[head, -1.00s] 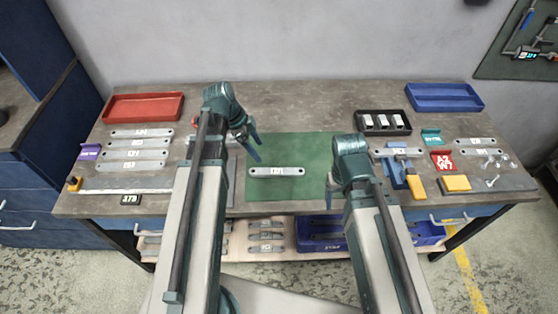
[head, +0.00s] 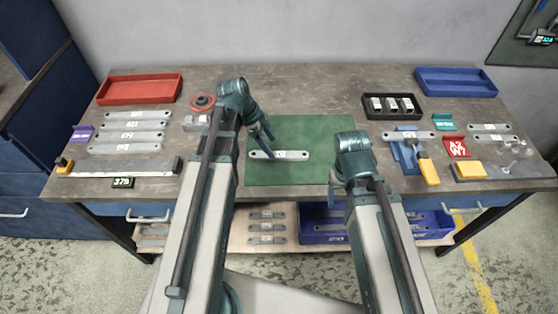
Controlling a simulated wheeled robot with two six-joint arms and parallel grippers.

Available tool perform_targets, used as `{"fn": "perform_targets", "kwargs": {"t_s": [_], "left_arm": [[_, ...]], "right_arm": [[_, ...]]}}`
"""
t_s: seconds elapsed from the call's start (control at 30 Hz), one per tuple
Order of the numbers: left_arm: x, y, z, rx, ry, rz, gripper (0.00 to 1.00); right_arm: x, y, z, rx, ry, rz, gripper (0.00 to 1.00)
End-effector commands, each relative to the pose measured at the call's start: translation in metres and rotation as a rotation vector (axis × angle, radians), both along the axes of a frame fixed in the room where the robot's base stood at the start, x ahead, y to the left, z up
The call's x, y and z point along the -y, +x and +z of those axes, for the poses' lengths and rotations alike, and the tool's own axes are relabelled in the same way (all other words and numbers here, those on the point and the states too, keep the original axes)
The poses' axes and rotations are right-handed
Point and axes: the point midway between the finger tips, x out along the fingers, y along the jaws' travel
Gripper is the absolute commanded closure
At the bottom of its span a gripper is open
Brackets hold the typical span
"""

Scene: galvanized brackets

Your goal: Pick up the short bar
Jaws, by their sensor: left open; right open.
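A light metal bar with a printed label (head: 295,155) lies flat on the green mat (head: 320,130). Several similar bars (head: 128,137) lie in a column at the left, and another bar (head: 408,135) rests on a blue fixture at the right. I cannot tell for certain which one is the short bar. My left gripper (head: 266,146) is open, pointing down over the left half of the mat's bar and partly hiding it. I cannot tell whether it touches the bar. My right gripper (head: 334,196) is open and empty at the mat's front right, apart from the bar.
A red tray (head: 140,89) stands back left and a blue tray (head: 456,82) back right. A black holder (head: 391,106) with pale blocks is right of the mat. A yellow-handled tool (head: 428,168) lies by the fixture. The table's back middle is clear.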

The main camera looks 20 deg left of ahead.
Motion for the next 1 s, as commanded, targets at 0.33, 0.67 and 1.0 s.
{"fn": "perform_targets", "kwargs": {"t_s": [0.33, 0.67, 1.0], "left_arm": [[0.004, 0.004, -0.014, 0.0, 0.0, 0.0, 0.25], [0.018, 0.011, -0.049, -0.001, 0.0, 0.0, 0.25], [0.019, 0.011, -0.047, 0.0, 0.0, 0.0, 0.38]], "right_arm": [[0.0, 0.0, -0.014, 0.0, 0.0, 0.0, 0.26], [0.0, 0.0, -0.048, 0.0, 0.0, 0.0, 0.26], [0.0, 0.0, -0.047, 0.0, 0.0, 0.0, 0.26]]}}
